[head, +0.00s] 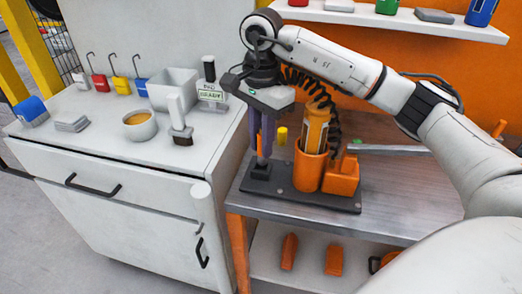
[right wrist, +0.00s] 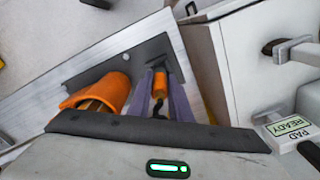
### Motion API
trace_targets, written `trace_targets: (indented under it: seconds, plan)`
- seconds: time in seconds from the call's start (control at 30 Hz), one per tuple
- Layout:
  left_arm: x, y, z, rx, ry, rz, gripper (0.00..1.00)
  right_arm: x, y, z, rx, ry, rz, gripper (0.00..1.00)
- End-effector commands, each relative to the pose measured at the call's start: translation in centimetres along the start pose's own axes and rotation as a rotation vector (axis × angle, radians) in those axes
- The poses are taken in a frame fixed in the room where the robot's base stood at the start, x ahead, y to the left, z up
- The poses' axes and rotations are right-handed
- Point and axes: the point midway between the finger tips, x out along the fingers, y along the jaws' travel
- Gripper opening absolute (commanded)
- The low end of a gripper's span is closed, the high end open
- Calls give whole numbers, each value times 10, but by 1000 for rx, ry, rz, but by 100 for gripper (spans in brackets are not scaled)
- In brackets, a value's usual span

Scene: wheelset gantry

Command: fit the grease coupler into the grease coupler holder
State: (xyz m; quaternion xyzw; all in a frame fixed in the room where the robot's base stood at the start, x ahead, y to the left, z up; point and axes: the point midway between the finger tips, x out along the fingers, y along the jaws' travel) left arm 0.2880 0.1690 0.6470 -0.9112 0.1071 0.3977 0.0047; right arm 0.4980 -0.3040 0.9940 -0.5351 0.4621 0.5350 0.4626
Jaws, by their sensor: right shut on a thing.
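My right gripper (head: 264,152) points down over the dark base plate on the metal bench. Its purple-grey fingers are shut on the grease coupler, an orange piece that shows between the fingers in the right wrist view (right wrist: 160,84). In the head view the fingers mostly hide the coupler. The grease coupler holder seems to be the small black block (head: 261,171) on the plate's left part, directly beneath the fingertips. I cannot tell whether the coupler is seated in it. My left gripper is not in view.
An orange cup (head: 309,170) holding an orange canister stands just right of the fingers, with an orange block (head: 341,177) beside it. A black coiled hose (head: 325,100) hangs behind. The white cabinet (head: 120,170) with a bowl and bins is at left.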

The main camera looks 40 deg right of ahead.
Motion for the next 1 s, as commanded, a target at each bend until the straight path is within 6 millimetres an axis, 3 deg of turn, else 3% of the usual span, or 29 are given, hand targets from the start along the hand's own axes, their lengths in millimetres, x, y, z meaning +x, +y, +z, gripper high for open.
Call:
trace_targets:
  seconds: [0.2,0.53,0.57,0.67,1.0]
  plan:
    - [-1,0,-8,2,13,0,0,29,1,0,-1,0,2,0]
    - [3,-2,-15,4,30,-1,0,33,0,0,-1,1,0,0]
    - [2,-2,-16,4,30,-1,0,33,0,0,-1,1,1,21]
    - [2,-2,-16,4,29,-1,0,32,0,0,-1,1,1,37]
    - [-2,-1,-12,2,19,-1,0,28,0,0,-1,0,0,37]
